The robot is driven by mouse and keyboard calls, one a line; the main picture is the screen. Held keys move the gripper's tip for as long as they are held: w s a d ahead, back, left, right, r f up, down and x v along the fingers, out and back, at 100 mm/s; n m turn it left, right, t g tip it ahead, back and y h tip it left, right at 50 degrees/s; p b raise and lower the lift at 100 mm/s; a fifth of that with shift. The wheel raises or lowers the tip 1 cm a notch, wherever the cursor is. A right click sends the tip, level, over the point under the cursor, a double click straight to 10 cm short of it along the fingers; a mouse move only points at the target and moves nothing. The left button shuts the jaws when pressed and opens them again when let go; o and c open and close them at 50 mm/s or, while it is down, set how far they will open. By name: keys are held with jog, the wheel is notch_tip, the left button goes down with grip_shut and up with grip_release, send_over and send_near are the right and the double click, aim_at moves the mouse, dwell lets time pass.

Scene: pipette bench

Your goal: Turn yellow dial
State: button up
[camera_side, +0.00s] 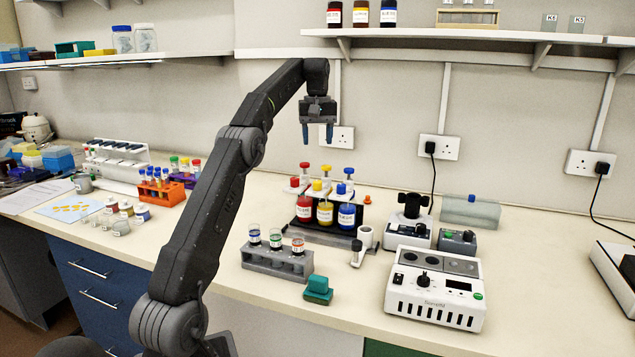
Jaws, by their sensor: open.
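A yellow knob (317,185) sits on top of the dispenser rack at the centre of the bench, between a red knob (294,182) and a blue knob (341,188). It appears to be the yellow dial. Below it stands a bottle of yellow liquid (325,213). My gripper (317,139) hangs pointing down, above the rack in the picture and clear of it. Its two fingers are apart with nothing between them.
A red bottle (304,209) and a blue bottle (346,216) flank the yellow one. A white device (435,287) stands to the right. A shelf (470,36) hangs above.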

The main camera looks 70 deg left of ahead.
aim_at(317, 182)
notch_tip(317, 182, down, 13)
jog(key=shift+d+r, duration=0.1)
dwell(0.5)
jog(key=shift+c, duration=0.4)
jog(key=c, duration=0.8)
jog(key=shift+c, duration=0.2)
